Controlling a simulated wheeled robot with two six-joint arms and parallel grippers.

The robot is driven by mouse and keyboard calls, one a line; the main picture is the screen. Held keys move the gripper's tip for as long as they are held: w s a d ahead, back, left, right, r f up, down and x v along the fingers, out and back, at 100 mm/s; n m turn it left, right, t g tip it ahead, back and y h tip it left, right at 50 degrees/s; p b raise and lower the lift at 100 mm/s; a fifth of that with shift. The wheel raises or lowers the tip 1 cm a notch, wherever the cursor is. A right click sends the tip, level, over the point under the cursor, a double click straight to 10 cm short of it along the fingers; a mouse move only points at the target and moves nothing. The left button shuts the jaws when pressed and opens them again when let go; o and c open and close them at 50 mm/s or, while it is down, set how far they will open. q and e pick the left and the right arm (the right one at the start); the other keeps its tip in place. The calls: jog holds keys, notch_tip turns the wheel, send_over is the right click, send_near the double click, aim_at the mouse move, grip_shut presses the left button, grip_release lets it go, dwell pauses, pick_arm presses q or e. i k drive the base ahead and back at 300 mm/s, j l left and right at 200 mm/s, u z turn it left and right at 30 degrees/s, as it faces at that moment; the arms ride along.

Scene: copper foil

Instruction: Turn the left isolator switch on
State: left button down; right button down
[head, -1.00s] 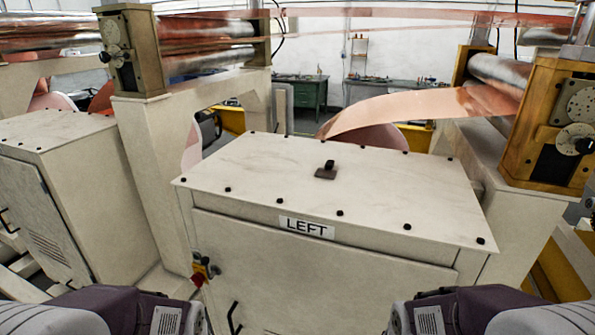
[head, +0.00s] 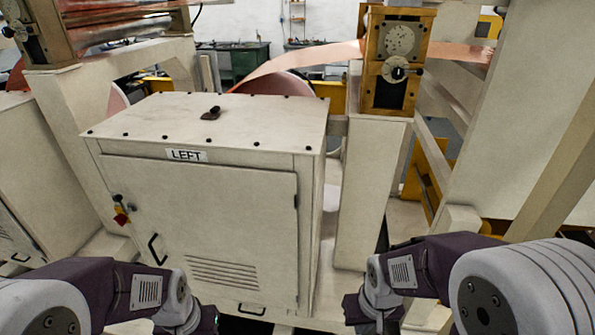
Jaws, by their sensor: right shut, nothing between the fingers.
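The cabinet labelled LEFT (head: 240,185) stands in front of me, its door closed. A small black switch-like knob on a dark plate (head: 211,113) sits on its top; its setting is too small to read. A red and yellow fitting (head: 121,216) with a dark part above it is at the door's left edge. I cannot tell which of these two is the isolator. My right gripper (head: 362,318) is low at the bottom edge, right of the cabinet, shut and empty, partly cut off. My left wrist ends low in front of the door; its fingers are not clearly shown.
A black door handle (head: 157,250) and vent slots are on the cabinet front. A yellow roller housing (head: 397,60) stands behind on the right. Copper foil (head: 300,62) runs behind the cabinet. A large pale machine panel (head: 520,110) is at the right.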

aim_at(121, 219)
jog(key=u, duration=1.3)
jog(key=z, duration=1.3)
jog(key=u, duration=1.3)
jog(key=i+j, duration=0.25)
jog(key=i, duration=0.15)
jog(key=i+j+u, duration=0.1)
jog(key=i, duration=0.35)
jog(key=i+j, duration=0.3)
jog(key=i+j+u, duration=0.1)
jog(key=i, duration=0.4)
jog(key=j, duration=0.1)
